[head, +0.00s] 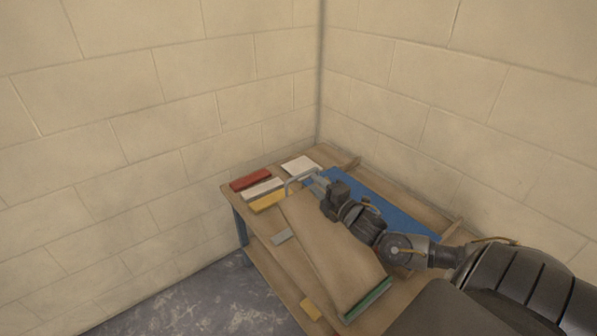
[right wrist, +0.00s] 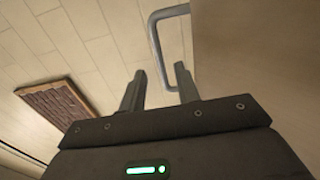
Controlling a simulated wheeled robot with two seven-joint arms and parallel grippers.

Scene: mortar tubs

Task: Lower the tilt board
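The tilt board (head: 335,248) is a flat brown board lying across the bench, with a green strip (head: 367,299) along its near end. A grey metal handle (head: 289,183) stands at its far end. The board looks raised at the handle end, but its exact angle is hard to tell. My right gripper (head: 316,180) is beside the handle, with its arm reaching over the board. In the right wrist view, my right gripper (right wrist: 159,85) has its fingers apart with nothing held; the handle (right wrist: 153,38) is just beyond the fingertips, beside the board (right wrist: 255,50). My left gripper is not in view.
The wooden bench (head: 270,262) stands in a corner of block walls. Red (head: 250,179), white (head: 262,188) and yellow (head: 267,202) blocks lie near the handle. A blue panel (head: 385,205) lies behind my arm.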

